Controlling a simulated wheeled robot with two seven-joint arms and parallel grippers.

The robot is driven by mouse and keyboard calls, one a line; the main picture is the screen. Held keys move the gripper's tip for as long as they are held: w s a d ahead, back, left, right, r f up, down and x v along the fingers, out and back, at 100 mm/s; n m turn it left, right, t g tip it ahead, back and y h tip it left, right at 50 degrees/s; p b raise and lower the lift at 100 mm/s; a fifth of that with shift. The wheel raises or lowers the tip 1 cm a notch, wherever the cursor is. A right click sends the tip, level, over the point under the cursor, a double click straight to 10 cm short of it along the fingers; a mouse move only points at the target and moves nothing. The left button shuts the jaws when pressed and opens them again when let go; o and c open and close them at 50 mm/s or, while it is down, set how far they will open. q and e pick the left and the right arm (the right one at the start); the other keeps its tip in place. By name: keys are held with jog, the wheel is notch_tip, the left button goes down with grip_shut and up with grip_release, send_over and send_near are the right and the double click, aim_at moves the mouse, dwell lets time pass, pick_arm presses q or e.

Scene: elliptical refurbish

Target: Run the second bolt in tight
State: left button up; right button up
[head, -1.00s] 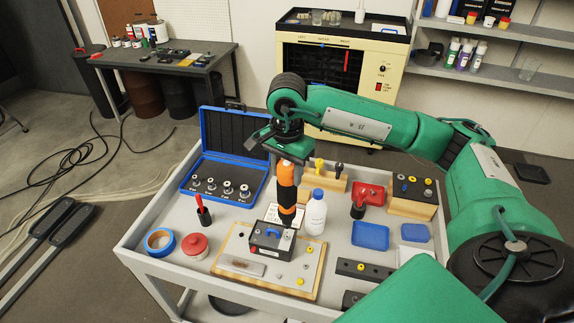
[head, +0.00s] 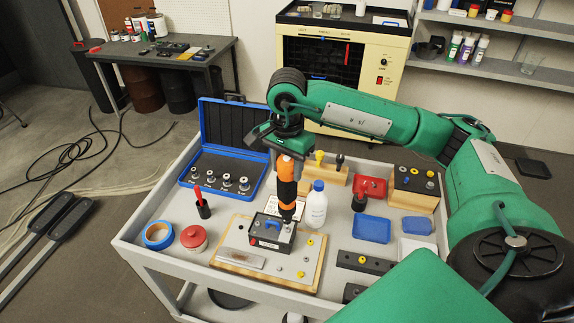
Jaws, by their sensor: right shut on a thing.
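My right gripper (head: 280,138) is shut on an orange and black power driver (head: 287,178), held upright with its tip pointing down. The tip meets the right side of a dark grey box-shaped unit (head: 268,240) with a blue handle on top. The bolt under the tip is hidden or too small to make out. The unit sits on a wooden board (head: 240,266) with a metal plate and several small bolts and yellow-headed pieces on it. My left gripper is not in view.
A white bottle (head: 316,206) stands close to the right of the driver. An open blue socket case (head: 216,188), blue tape roll (head: 158,234), red tin (head: 193,239), and blue trays (head: 371,229) share the grey cart (head: 135,240).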

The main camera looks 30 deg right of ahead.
jog(key=shift+f+b, duration=0.75)
jog(key=shift+b, duration=0.1)
dwell(1.8)
jog(key=shift+r, duration=0.2)
jog(key=shift+r+p, duration=0.35)
jog(key=shift+r, duration=1.05)
jog(key=shift+r+p, duration=1.1)
jog(key=shift+r, duration=1.9)
